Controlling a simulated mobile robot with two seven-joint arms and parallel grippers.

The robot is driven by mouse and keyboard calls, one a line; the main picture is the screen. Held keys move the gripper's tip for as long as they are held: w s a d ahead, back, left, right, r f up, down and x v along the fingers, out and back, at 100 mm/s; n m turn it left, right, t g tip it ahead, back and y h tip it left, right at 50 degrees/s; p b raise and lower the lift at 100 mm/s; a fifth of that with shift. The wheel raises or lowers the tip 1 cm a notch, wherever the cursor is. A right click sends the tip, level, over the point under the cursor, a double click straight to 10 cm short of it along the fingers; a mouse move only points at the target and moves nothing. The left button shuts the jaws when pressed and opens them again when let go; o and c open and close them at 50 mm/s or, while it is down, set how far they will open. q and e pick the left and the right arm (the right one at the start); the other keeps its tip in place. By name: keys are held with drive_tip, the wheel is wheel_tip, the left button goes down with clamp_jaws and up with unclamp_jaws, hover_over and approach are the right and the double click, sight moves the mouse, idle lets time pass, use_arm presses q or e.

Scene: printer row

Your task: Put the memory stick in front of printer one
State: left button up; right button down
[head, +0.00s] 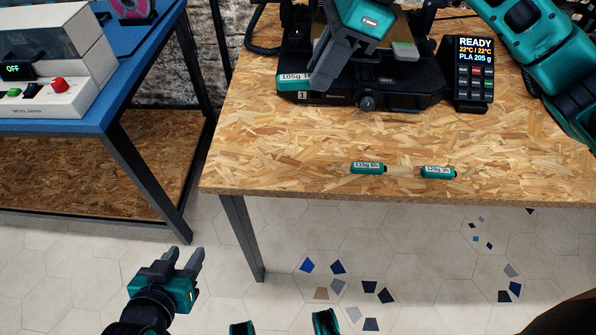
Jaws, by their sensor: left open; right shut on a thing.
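My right gripper (319,82) reaches down over the front left of the black printer (410,92), which bears a "1" plate. It is shut on a small stick with a white label (293,77), partly legible as "105g 1". The fingers hide the stick's right part, and I cannot tell whether it touches the printer. Two teal sticks with white labels, a left one (367,168) and a right one (438,172), lie near the table's front edge. My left gripper (184,259) is open and empty, low over the floor left of the table.
A display unit (474,70) reading "READY" and "PLA 205 g" stands right of the printer on the chipboard table (260,140). A blue table (95,122) at left holds a white control box (60,98) reading "OFF". Bare board lies between printer and teal sticks.

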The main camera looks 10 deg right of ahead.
drive_tip(key=m, duration=0.1)
drive_tip(key=b, duration=0.3)
hover_over(308, 168)
drive_tip(key=d, duration=0.1)
drive_tip(key=f, duration=1.3)
drive_tip(key=shift+s+d+f, duration=0.15)
drive_tip(key=shift+d+f, duration=0.05)
drive_tip(key=shift+f, duration=0.15)
drive_tip(key=shift+f+b, duration=0.35)
drive_tip(key=shift+f, duration=2.3)
drive_tip(key=shift+f, duration=0.1)
drive_tip(key=c, duration=1)
unclamp_jaws()
drive_tip(key=shift+c, duration=0.2)
